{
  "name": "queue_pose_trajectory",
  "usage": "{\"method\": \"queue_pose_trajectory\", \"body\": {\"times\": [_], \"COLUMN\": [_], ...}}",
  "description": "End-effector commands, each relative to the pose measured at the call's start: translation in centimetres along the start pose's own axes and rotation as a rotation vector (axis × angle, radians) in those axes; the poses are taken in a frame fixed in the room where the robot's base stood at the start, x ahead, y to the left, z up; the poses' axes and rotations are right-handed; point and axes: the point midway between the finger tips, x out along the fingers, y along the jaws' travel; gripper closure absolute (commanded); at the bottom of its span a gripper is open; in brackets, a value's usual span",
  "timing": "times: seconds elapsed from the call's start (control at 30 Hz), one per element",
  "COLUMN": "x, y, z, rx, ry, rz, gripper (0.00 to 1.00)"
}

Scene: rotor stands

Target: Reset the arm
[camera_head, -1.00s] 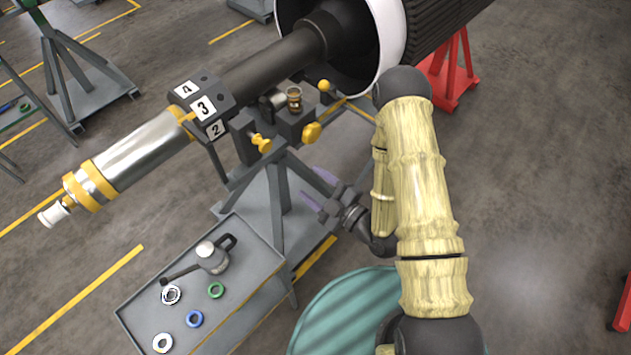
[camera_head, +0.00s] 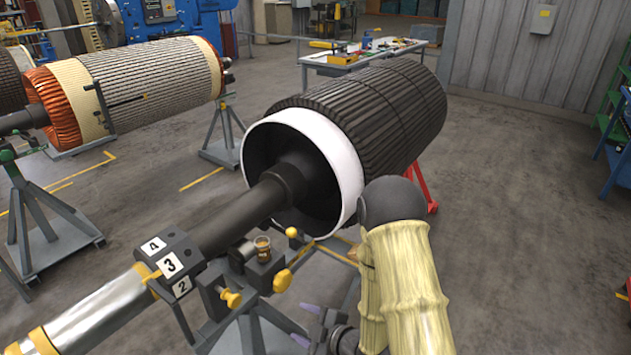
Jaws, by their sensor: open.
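My arm (camera_head: 405,285), in pale yellow padded sleeves, reaches down the right of the lower middle in the head view. My gripper (camera_head: 305,324) is at the bottom edge, with two purple fingertips spread apart and nothing between them. It is near the stand legs, below and right of the yellow-knobbed fixture (camera_head: 255,275). The lower part of my arm is cut off by the frame.
A large dark rotor (camera_head: 375,115) with a white ring (camera_head: 345,160) lies along its shaft (camera_head: 240,215). A numbered block (camera_head: 170,265) sits on the shaft. A wound rotor (camera_head: 150,85) stands at left. Open floor (camera_head: 530,230) lies at right.

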Motion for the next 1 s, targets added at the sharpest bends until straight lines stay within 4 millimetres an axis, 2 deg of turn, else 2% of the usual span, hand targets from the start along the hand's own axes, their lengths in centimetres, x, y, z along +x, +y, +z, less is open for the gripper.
{"method": "queue_pose_trajectory", "body": {"times": [0.03,0.27,0.53,0.77,1.0], "x": [-0.4,-3.5,-9.5,-15.7,-21.6], "y": [1.1,4.5,7.4,8.1,6.8], "z": [0.5,3.1,4.7,4.1,1.4], "rx": [0.021,0.201,0.504,0.827,1.189], "ry": [-0.055,-0.331,-0.631,-0.841,-1.0], "rz": [-0.004,-0.014,0.049,0.136,0.219], "gripper": [0.43,0.43,0.43,0.43,0.43]}}
